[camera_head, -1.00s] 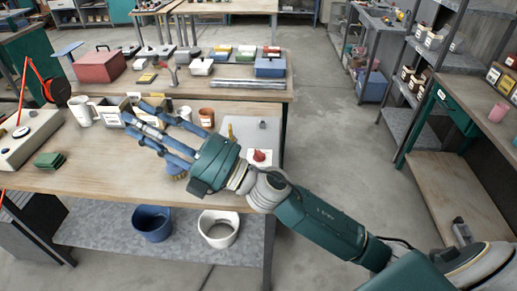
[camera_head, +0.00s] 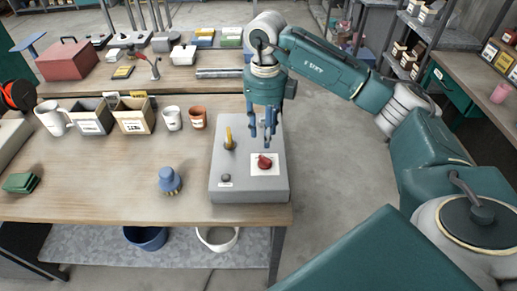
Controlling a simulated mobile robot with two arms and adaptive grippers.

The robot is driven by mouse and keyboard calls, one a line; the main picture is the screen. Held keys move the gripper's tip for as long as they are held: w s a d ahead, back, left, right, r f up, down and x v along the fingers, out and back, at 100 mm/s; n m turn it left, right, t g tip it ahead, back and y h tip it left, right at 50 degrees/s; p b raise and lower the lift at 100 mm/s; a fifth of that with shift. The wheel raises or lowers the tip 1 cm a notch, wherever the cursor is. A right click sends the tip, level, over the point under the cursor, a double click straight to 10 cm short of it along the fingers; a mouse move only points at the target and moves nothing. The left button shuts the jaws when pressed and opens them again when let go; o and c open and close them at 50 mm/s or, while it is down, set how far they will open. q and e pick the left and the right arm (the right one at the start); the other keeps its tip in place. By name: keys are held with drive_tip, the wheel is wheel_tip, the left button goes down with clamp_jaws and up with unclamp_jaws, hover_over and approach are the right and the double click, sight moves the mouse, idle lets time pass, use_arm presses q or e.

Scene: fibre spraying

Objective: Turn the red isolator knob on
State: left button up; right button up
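The red isolator knob (camera_head: 264,162) sits on a white square plate on top of a grey control box (camera_head: 240,188) at the right end of the workbench. A yellow lever and a small dark button are on the same box. My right gripper (camera_head: 269,142) points down just above the knob, its blue fingers slightly apart. Nothing shows between them. Whether the fingertips touch the knob I cannot tell. My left gripper is not in view.
A blue-handled brush (camera_head: 170,182) stands on the workbench (camera_head: 100,195) left of the box. Two cups, two open boxes and a white mug (camera_head: 53,117) line the back. Green pads (camera_head: 20,183) lie at the left. The bench front is mostly clear.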

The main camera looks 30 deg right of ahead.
sight(265, 159)
drive_tip(key=shift+s+a+f+p, duration=0.1)
drive_tip(key=shift+s+f+p, duration=0.55)
drive_tip(key=shift+f, duration=0.5)
wheel_tip(265, 159, down, 4)
drive_tip(key=shift+r+p, duration=0.25)
drive_tip(key=shift+p, duration=0.2)
drive_tip(key=f, duration=0.2)
drive_tip(key=f+p, duration=0.1)
drive_tip(key=shift+w+f, duration=0.2)
drive_tip(key=shift+f, duration=0.2)
drive_tip(key=shift+w, duration=0.1)
drive_tip(key=c, duration=0.3)
clamp_jaws()
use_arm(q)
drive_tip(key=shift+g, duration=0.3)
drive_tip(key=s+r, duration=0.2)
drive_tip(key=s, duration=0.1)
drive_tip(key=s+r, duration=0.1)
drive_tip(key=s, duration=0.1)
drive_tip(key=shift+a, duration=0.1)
